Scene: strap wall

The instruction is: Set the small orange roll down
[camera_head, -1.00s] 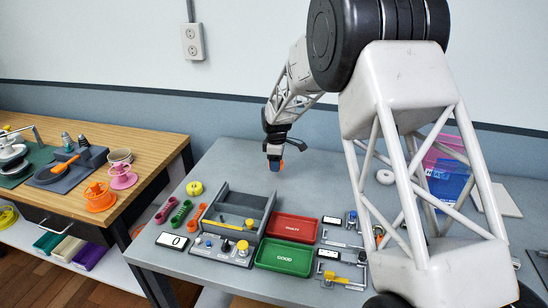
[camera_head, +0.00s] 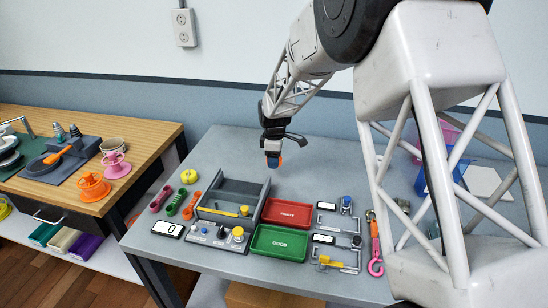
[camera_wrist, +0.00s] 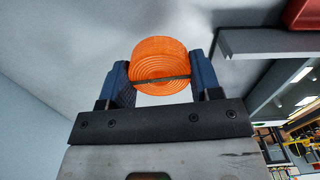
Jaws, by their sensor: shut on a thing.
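The small orange roll (camera_wrist: 160,60) sits between the two blue fingers of my gripper (camera_wrist: 160,85) in the wrist view. My gripper is shut on it, with a finger on each side. In the head view my gripper (camera_head: 272,160) hangs over the back of the grey table (camera_head: 330,165), behind the grey open box. I cannot tell from these views whether the roll touches the table top.
A grey divided box (camera_head: 232,193) stands in front of my gripper. A red tray (camera_head: 287,213) and a green tray (camera_head: 278,243) lie to its right. A yellow roll (camera_head: 188,176) and several coloured straps lie to the left. The table behind the box is clear.

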